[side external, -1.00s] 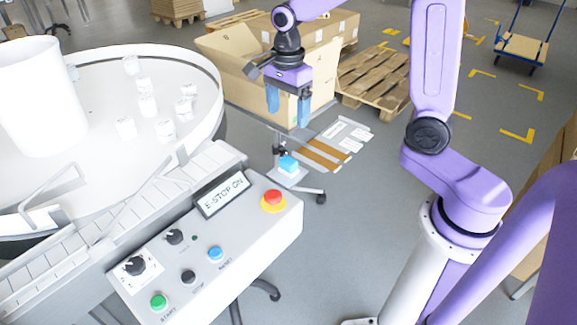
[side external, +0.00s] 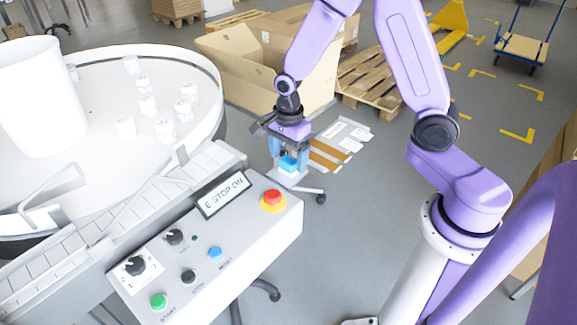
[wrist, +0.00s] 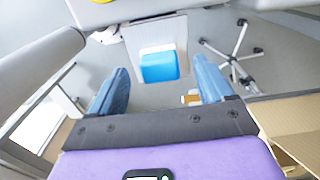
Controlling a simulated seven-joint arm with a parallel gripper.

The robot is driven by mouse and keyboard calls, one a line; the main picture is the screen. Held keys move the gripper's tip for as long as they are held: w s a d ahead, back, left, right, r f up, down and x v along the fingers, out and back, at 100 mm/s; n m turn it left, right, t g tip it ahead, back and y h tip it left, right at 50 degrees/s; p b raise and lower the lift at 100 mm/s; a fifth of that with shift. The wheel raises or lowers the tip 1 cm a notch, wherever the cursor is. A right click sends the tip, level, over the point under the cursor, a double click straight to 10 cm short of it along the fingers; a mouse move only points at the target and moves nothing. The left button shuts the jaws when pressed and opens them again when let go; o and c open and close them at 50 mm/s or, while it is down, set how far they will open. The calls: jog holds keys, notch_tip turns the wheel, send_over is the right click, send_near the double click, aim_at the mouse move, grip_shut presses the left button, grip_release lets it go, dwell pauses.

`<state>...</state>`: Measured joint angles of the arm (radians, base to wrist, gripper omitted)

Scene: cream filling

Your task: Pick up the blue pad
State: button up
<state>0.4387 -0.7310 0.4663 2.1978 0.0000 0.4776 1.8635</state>
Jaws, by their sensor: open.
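The blue pad (side external: 288,164) sits on a small white stand (side external: 291,180) beyond the control panel in the side view. In the wrist view the blue pad (wrist: 160,67) lies ahead of and between my fingertips, with the stand's pale plate (wrist: 136,38) around it. My gripper (side external: 289,157) points down at the pad, with its two blue fingers on either side of it. In the wrist view my gripper (wrist: 160,75) is open and its fingers look apart from the pad. Contact cannot be told from the side view.
The control panel (side external: 229,243) with a red emergency button (side external: 273,197) stands close in front of the stand. A white round table (side external: 205,75) with jars is at left. An open cardboard box (side external: 235,72) and pallets (side external: 372,80) stand behind.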

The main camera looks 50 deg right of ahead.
jog(key=shift+f, duration=1.2)
jog(key=c, duration=1.1)
jog(key=shift+r, duration=0.15)
